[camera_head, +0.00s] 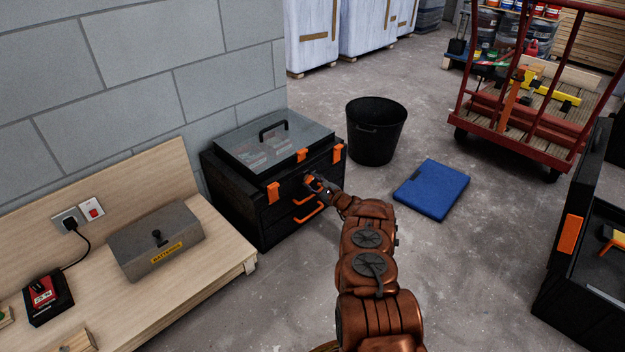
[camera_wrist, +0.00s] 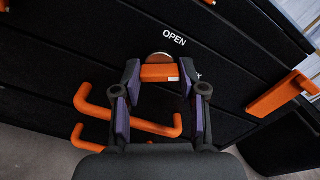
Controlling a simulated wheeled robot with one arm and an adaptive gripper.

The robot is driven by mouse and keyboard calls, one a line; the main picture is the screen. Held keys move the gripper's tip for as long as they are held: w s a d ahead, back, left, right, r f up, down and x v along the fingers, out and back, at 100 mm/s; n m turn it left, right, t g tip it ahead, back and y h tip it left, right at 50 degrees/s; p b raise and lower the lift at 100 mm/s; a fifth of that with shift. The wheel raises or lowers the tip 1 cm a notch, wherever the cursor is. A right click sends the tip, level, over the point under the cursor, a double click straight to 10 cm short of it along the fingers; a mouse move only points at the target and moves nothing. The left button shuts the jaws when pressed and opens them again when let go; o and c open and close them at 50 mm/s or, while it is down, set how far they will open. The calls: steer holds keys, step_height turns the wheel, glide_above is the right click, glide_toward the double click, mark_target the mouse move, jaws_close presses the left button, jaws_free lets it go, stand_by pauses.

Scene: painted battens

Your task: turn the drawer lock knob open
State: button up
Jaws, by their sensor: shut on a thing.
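The black tool chest (camera_head: 232,200) with a clear lid stands against the block wall in the head view. My gripper (camera_head: 318,186) reaches its front face. In the wrist view my gripper (camera_wrist: 158,88) is shut on the orange lock knob (camera_wrist: 158,73), with one finger at each end of the bar. A round metal part (camera_wrist: 160,58) shows just behind the knob. The word OPEN is printed above it, and another label to its right is mostly hidden by a finger. Orange drawer handles (camera_wrist: 128,122) show below the knob; the drawers look shut.
An orange latch (camera_wrist: 282,95) sticks out at the right in the wrist view. A wooden bench (camera_head: 215,245) with a grey battery box (camera_head: 155,240) stands left of the chest. A black bucket (camera_head: 376,130) and a blue case (camera_head: 432,188) are on the floor to the right.

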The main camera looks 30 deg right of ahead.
steer(key=n+b, duration=0.1)
steer(key=n, duration=0.2)
steer(key=shift+w+a+n, duration=0.1)
steer(key=shift+n, duration=0.3)
steer(key=n+b, duration=0.3)
steer(key=shift+f+n, duration=0.2)
steer(key=shift+n, duration=0.1)
steer(key=n+b, duration=0.4)
steer(key=shift+r+n, duration=0.15)
steer(key=shift+n, duration=0.15)
steer(key=o, duration=1.1)
steer(key=shift+o, duration=0.2)
steer(key=v, duration=1.2)
